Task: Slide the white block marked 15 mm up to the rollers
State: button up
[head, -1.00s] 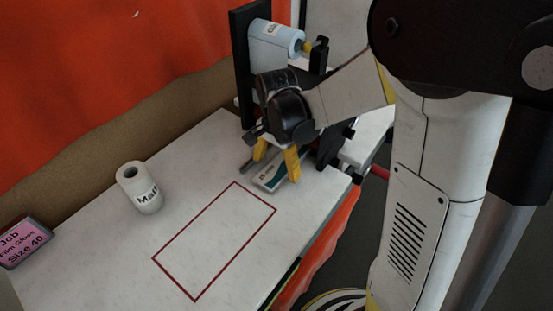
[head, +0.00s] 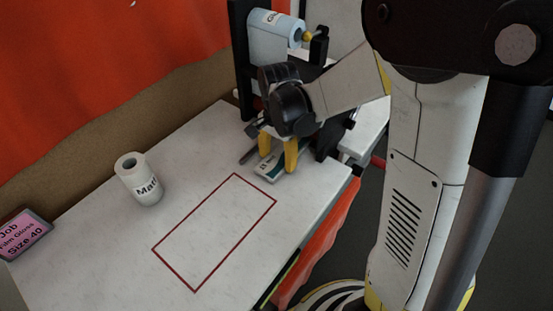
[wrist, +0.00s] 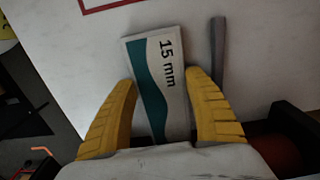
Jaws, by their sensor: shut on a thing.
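The white block marked 15 mm (wrist: 172,72), with a teal wave along it, lies on the white table. In the wrist view it sits between the two yellow fingers of my gripper (wrist: 160,80), which is shut on it. The block's labelled end sticks out past the fingertips. In the head view my gripper (head: 278,158) is low over the table at the front of the black machine, with part of the block (head: 262,170) showing beside the fingers. The rollers are mostly hidden behind my gripper and arm; a reddish cylinder (wrist: 290,155) shows at the wrist view's lower right.
A grey bar (wrist: 217,55) lies beside the block. A blue-white film roll (head: 270,38) hangs on the machine's black upright. A white roll marked Matt (head: 139,180) stands at the left. A red outlined rectangle (head: 208,276) on the table is empty. A job sign (head: 22,236) is far left.

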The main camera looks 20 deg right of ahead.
aim_at(279, 158)
jog(key=shift+w+d, duration=0.2)
jog(key=shift+d, duration=0.05)
jog(key=o, duration=1.3)
jog(key=shift+r, duration=0.1)
notch_tip(279, 158, up, 12)
jog(key=shift+f, duration=0.1)
